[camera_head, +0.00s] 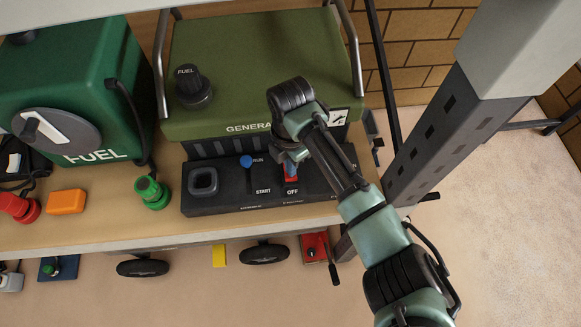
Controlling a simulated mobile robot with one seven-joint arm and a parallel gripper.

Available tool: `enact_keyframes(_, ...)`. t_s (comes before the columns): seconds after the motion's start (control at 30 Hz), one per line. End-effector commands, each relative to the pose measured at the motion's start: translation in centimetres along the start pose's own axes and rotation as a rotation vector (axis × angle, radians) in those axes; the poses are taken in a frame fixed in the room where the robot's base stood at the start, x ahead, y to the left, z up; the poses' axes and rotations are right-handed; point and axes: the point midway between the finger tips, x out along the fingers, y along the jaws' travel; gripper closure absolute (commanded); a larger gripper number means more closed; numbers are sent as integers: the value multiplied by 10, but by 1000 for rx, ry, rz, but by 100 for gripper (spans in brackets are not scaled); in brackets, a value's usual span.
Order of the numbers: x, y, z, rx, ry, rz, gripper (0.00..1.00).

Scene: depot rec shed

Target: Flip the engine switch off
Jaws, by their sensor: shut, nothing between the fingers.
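The olive-green generator (250,70) stands on a wooden shelf, with a black control panel (226,199) along its front. The red engine switch (290,172) sits on the panel just above the word OFF, partly covered by my gripper. My gripper (289,163) is shut and empty, right above or against the switch; I cannot tell whether they touch. The switch's tilt is too small and covered to read.
A green fuel tank (75,85) stands left of the generator. A green cap-like part (152,193), an orange block (66,201) and a red part (18,207) lie along the shelf's front. A grey upright post (440,130) rises right of my arm.

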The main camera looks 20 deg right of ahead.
Motion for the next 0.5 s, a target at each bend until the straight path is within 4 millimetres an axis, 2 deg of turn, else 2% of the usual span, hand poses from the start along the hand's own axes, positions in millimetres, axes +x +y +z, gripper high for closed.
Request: enact_keyframes(0.5,8,0,0,0,0,0,100)
